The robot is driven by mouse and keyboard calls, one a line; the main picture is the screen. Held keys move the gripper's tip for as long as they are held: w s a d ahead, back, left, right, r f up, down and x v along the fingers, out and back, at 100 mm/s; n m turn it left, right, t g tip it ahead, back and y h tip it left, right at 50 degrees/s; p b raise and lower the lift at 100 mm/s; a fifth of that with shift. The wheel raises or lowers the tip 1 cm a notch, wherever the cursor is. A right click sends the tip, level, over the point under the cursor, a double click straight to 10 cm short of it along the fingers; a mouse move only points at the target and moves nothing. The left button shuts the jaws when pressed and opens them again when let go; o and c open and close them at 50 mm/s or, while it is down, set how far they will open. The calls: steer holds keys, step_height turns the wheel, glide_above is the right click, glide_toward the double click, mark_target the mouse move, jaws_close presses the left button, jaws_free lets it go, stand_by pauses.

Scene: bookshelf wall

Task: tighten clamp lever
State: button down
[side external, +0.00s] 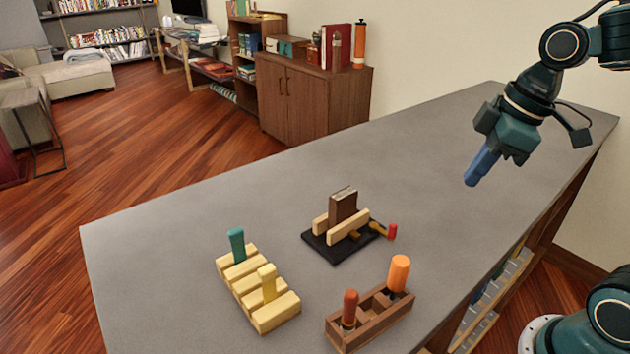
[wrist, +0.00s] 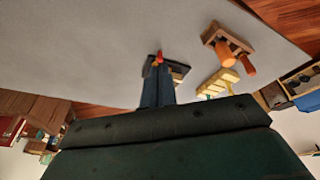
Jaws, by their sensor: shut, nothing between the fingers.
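The clamp (side external: 347,226) sits on a black base plate (side external: 318,247) in the middle of the grey table. Its two pale wooden jaws stand on either side of a brown book-like block (side external: 342,206). The clamp lever, with a red tip (side external: 392,231), sticks out at the clamp's right side. In the wrist view the red tip (wrist: 159,58) shows just beyond my fingers, and the rest of the clamp is partly hidden behind them. My gripper (side external: 470,181) is shut and empty, with blue fingers, high above the table to the right of the clamp. It also shows in the wrist view (wrist: 158,70).
A pale yellow slotted rack (side external: 259,290) holds a teal peg (side external: 236,244) and a yellow peg (side external: 267,282). A brown wooden box (side external: 372,322) holds two orange-red cylinders (side external: 399,273). The table between my gripper and the clamp is clear.

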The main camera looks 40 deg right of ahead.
steer(key=w+d+f+n+g+y, duration=0.2)
steer(key=w+d+f+n, duration=0.3)
steer(key=w+n, duration=0.3)
steer(key=shift+d+f+n+y, duration=0.2)
steer(key=shift+d+n+y, duration=0.15)
steer(key=shift+d, duration=0.35)
steer(key=x, duration=1)
steer(key=shift+s+a, duration=0.1)
steer(key=shift+s, duration=0.1)
steer(key=shift+w+a, duration=0.3)
steer(key=shift+a, duration=0.6)
steer(key=shift+w+a, duration=0.25)
steer(key=shift+a, duration=0.8)
